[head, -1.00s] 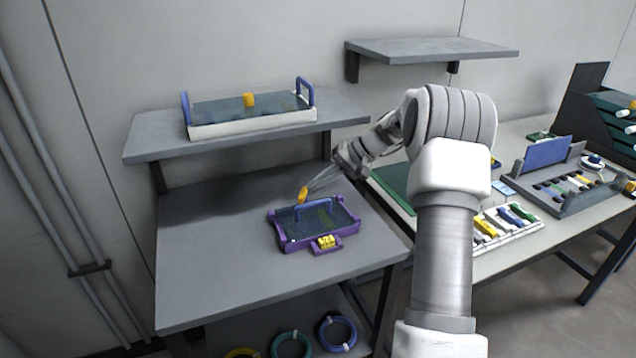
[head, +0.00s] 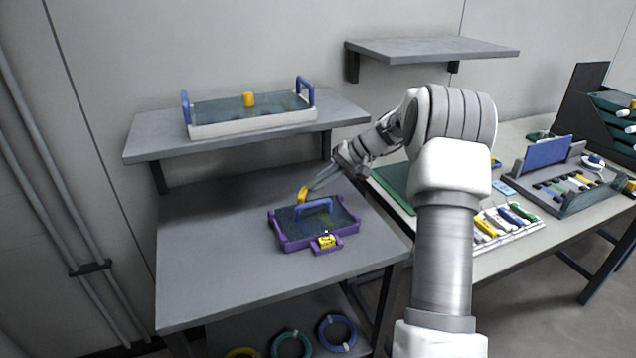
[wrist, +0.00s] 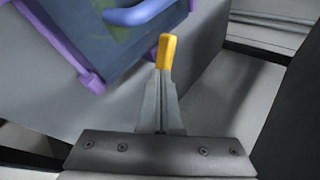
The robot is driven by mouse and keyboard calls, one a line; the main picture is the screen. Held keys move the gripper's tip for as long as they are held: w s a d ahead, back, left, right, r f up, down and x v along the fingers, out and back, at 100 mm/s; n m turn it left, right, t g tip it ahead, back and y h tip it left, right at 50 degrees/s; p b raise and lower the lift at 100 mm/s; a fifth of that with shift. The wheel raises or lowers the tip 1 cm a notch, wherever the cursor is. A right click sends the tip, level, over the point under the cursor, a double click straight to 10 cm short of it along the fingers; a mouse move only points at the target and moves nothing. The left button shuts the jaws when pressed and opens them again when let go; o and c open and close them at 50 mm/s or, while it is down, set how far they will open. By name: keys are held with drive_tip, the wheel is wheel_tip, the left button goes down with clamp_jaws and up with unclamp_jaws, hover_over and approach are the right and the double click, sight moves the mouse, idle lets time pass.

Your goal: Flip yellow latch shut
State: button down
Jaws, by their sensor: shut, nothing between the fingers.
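A purple-edged tray (head: 278,236) with a blue handle (head: 318,204) sits on the grey bench. A yellow latch-like piece (head: 303,194) stands up at its back edge. A second yellow piece (head: 326,241) sits in a purple holder on the front edge. My gripper (head: 311,188) reaches in from the right, its fingers shut and empty, with the tips at the back yellow piece. In the wrist view the yellow piece (wrist: 167,50) shows right at my fingertips (wrist: 163,74); I cannot tell whether they touch. The tray's purple corner (wrist: 93,82) is to the left.
A white tray (head: 255,126) with blue handles and a yellow knob rests on the shelf (head: 150,145) behind. A table on the right holds a green mat (head: 393,186), a rack of coloured parts (head: 505,222) and a grey holder (head: 570,200). The left bench top is clear.

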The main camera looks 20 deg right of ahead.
drive_tip(key=shift+a, duration=0.15)
drive_tip(key=shift+s+a+b, duration=0.3)
drive_tip(key=shift+a, duration=0.35)
drive_tip(key=shift+r, duration=0.1)
